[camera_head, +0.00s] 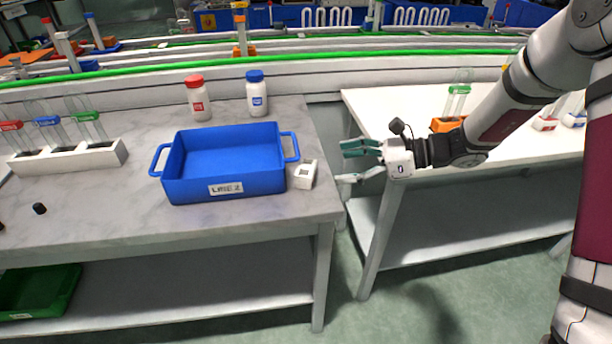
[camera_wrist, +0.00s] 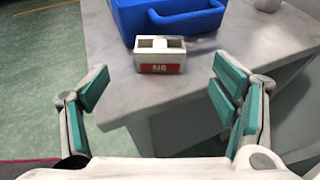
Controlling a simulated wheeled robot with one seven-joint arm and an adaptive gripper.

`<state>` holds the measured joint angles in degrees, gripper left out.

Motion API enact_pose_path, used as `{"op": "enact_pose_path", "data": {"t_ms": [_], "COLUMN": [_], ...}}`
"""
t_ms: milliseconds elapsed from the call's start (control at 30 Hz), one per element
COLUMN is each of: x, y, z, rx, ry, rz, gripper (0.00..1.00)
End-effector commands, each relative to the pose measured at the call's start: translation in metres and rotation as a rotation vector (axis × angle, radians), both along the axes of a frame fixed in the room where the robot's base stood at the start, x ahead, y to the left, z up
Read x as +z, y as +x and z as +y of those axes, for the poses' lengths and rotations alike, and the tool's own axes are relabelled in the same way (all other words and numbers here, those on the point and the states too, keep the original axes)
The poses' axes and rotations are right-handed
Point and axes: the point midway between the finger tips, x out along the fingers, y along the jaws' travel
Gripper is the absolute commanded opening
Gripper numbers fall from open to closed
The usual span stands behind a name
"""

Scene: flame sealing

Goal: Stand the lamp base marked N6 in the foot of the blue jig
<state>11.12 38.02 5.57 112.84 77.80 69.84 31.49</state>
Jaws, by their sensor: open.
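The lamp base marked N6 is a small white block with a hollowed top, standing on the grey table (camera_head: 120,205) in the head view. The N6 lamp base (camera_head: 304,175) is by the right end of the blue crate. In the wrist view the N6 base (camera_wrist: 160,56) shows its red label facing me, and lies ahead between my open fingers. My gripper (camera_head: 346,163) is open and empty, just off the table's right edge, apart from the base; it also shows in the wrist view (camera_wrist: 160,88). I cannot pick out the blue jig with certainty.
The blue crate (camera_head: 228,188) stands left of the base, its handle close by. Red-capped (camera_head: 198,100) and blue-capped (camera_head: 257,98) bottles stand behind. A white tube rack (camera_head: 70,157) is at left. A white table (camera_head: 375,105) with an orange stand (camera_head: 446,125) is at right, across a gap.

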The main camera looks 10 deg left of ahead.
Motion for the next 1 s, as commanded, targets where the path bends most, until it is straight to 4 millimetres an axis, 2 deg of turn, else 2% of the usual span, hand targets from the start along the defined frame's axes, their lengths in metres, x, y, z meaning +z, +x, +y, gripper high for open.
{"op": "enact_pose_path", "data": {"t_ms": [100,467,733,1000], "x": [-0.007,-0.015,-0.027,-0.028], "y": [0.002,0.004,0.008,0.009], "z": [0.018,0.040,0.075,0.079], "rx": [0.002,0.001,0.003,0.001], "ry": [0.000,0.000,-0.001,-0.001], "rz": [0.001,-0.001,-0.001,-0.002], "gripper": [0.80,0.80,0.80,0.80]}}
